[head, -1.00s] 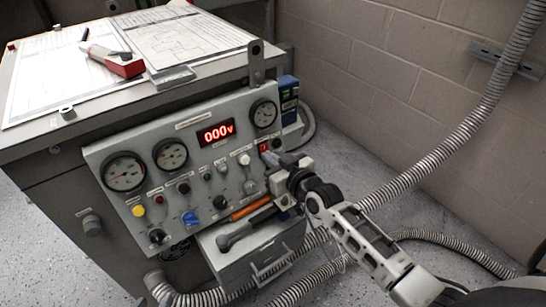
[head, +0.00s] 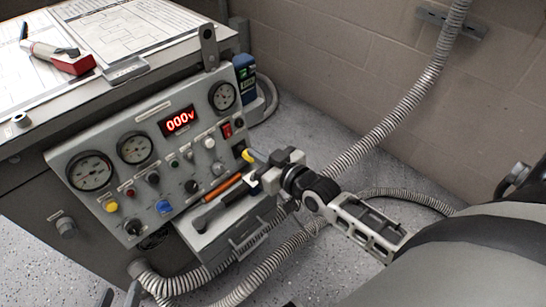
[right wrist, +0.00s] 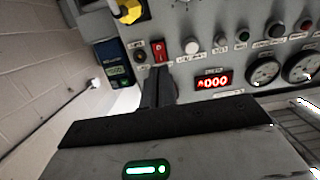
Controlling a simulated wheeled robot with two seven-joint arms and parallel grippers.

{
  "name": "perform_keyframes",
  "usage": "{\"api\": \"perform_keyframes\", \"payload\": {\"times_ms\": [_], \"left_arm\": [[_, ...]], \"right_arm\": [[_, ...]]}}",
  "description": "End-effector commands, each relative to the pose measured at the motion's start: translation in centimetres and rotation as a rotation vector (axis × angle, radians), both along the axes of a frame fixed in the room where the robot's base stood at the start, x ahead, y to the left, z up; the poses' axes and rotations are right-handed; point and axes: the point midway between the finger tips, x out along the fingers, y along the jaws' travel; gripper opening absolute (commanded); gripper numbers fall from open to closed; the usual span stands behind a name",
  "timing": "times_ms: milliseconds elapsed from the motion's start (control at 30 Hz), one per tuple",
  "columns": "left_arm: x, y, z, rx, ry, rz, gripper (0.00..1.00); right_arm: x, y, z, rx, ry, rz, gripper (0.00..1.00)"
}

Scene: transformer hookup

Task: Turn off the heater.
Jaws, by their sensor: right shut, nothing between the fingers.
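The grey control panel (head: 100,200) stands on the front of the bench. A red rocker switch (head: 227,130) sits near its right end, below the right-hand gauge. The switch also shows in the right wrist view (right wrist: 159,50); its label is too small to read, and I cannot tell which way it is set. My right gripper (head: 260,160) is shut and empty, below and right of the switch in the head view. In the right wrist view its dark fingers (right wrist: 157,76) point toward the switch. My left gripper is not clearly visible.
A yellow knob (head: 249,156) is close to the right gripper. A red 000V display (head: 179,121), gauges and knobs fill the panel. An orange-handled tool (head: 222,188) lies on the shelf below. Ribbed hoses (head: 405,100) run on the right.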

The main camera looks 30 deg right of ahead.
Motion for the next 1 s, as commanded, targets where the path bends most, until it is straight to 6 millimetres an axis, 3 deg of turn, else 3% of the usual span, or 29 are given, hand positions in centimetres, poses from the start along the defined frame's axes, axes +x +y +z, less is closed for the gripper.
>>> {"api": "perform_keyframes", "payload": {"times_ms": [100, 300, 900, 1000], "left_arm": [[0.0, 0.1, 0.4, 0.001, 0.003, 0.002, 0.36], [0.0, 0.1, 0.4, 0.001, 0.008, 0.002, 0.36], [0.0, 0.1, 0.3, 0.001, 0.010, 0.002, 0.36], [-0.1, 0.1, 1.4, 0.002, 0.013, 0.002, 0.36]], "right_arm": [[-2.4, -0.5, 0.5, 0.001, 0.002, 0.001, 0.00], [-4.4, -1.0, 0.8, 0.000, -0.001, 0.001, 0.00], [-4.7, -1.0, 0.9, 0.002, -0.002, 0.002, 0.00], [-5.7, 0.1, 1.5, 0.008, 0.031, 0.013, 0.00]]}}
